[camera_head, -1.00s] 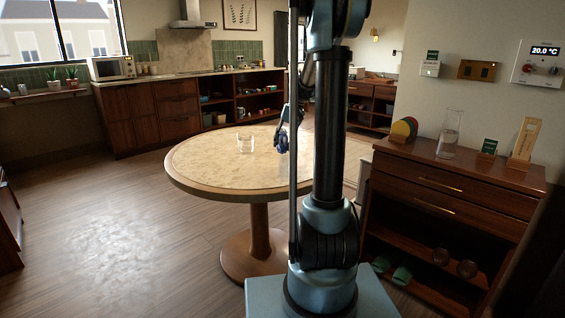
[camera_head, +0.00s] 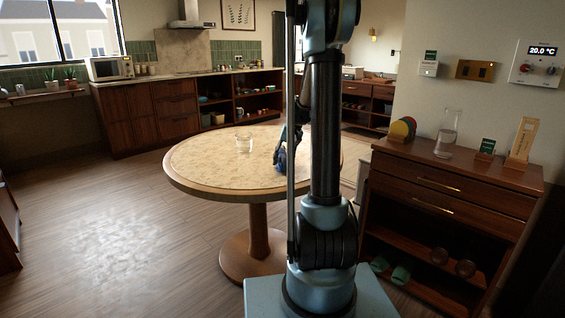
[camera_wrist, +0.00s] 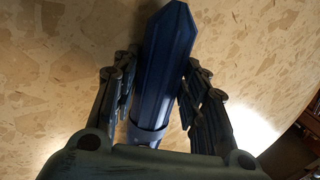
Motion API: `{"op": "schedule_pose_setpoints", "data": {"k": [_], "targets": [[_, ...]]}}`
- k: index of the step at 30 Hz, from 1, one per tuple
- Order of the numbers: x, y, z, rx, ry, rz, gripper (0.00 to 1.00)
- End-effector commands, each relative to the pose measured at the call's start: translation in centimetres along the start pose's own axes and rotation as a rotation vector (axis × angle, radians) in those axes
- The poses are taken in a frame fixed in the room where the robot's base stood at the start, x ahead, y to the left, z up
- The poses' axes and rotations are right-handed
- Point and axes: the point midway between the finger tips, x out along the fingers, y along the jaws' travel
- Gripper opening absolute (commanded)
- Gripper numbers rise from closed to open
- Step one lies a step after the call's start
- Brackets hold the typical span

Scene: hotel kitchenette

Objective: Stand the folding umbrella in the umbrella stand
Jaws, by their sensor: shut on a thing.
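The folding umbrella (camera_wrist: 168,60) is dark blue, and in the wrist view it lies lengthwise between the two jointed fingers. My gripper (camera_wrist: 160,100) is shut on it, with the tabletop behind. In the head view my gripper (camera_head: 284,150) is over the right part of the round table, partly behind my own arm. The blue umbrella (camera_head: 281,159) shows there as a small dark blue shape near the table's surface. I cannot tell whether it touches the table. I cannot make out an umbrella stand in either view.
A wooden cabinet (camera_head: 455,184) at right carries a clear tall vessel (camera_head: 447,136), coloured discs and small signs. Green slippers (camera_head: 401,272) sit on its lower shelf. Floor at left is clear.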

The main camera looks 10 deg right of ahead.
Motion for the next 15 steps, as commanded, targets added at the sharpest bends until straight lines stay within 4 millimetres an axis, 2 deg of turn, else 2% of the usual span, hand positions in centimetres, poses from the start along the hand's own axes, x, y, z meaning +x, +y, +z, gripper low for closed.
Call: {"op": "schedule_pose_setpoints", "data": {"k": [2, 3, 5, 15], "targets": [[0.10, 0.02, -0.01, 0.000, 0.000, 0.000, 0.07], [0.13, 0.03, -0.01, 0.000, 0.000, 0.000, 0.45], [0.12, 0.02, -0.01, 0.000, 0.000, 0.000, 0.58], [0.08, -0.01, 0.00, -0.001, 0.000, 0.000, 0.60]]}}
